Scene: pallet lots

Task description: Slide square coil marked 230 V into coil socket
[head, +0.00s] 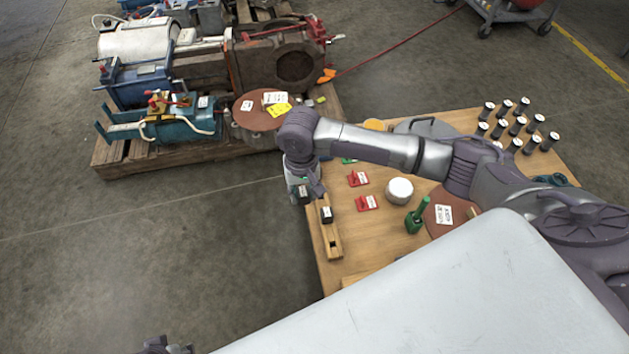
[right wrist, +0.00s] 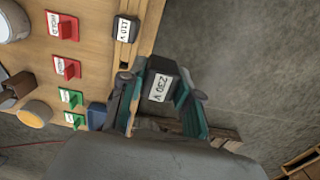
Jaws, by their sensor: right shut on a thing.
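My right gripper (head: 305,192) is shut on the black square coil, whose white label reads 230 V in the right wrist view (right wrist: 160,86). The fingers close on its two sides, and it hangs in the air near the table's left edge. A wooden bar (head: 335,256) lies along that edge, just below the gripper in the head view. It carries another black coil (head: 327,214), marked 110 V in the right wrist view (right wrist: 125,28). A dark opening (head: 333,244) shows farther along the bar. Part of my left gripper (head: 165,346) shows at the bottom edge; its fingers are not clear.
Red tagged pieces (head: 358,179), a white round piece (head: 399,190) and a green piece (head: 418,217) stand on the table right of the bar. Several black cylinders (head: 516,126) stand at the far right. The floor left of the table is clear; a loaded pallet (head: 150,158) lies beyond.

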